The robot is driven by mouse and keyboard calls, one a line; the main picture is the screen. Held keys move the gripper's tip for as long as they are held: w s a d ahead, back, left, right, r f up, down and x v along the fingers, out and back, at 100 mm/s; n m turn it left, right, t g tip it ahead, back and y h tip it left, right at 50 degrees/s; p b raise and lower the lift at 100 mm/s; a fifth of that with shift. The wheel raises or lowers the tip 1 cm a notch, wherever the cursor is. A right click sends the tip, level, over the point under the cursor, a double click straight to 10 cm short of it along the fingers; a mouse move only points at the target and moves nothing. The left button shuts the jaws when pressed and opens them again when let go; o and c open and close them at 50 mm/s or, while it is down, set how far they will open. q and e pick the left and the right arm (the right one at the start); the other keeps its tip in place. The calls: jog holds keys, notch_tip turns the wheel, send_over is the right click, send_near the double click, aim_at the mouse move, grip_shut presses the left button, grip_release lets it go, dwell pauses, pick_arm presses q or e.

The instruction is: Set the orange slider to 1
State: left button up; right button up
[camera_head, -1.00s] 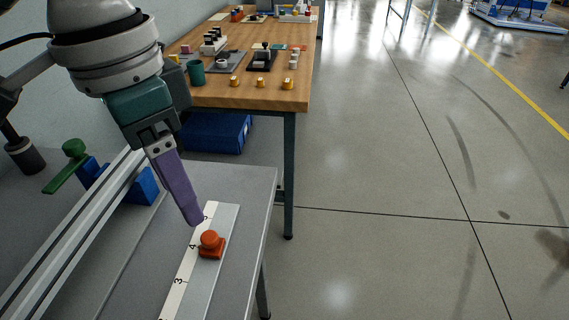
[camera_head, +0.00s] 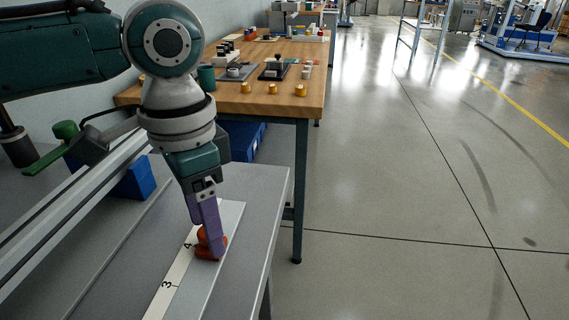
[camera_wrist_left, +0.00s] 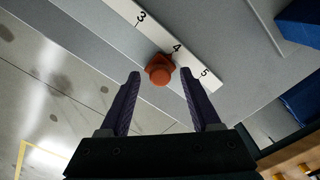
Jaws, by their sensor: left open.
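In the left wrist view the slider (camera_wrist_left: 160,70) is at the 4 mark, between the 3 and the 5. My left gripper (camera_head: 213,248) points down at the slider, and its purple fingers partly hide it in the head view. In the left wrist view the open fingers (camera_wrist_left: 160,74) are apart, one on each side of the knob, with gaps visible. The 1 is out of view. My right gripper is not in view.
The slider strip lies on a grey bench (camera_head: 262,200) near its right edge. A metal rail (camera_head: 75,210) and a blue block (camera_head: 136,180) are to the left. A wooden table (camera_head: 300,112) with small parts stands behind.

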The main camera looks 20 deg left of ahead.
pick_arm(q)
jog(key=shift+f, duration=0.25)
grip_shut()
dwell(0.4)
jog(key=shift+r, duration=0.1)
dwell(0.8)
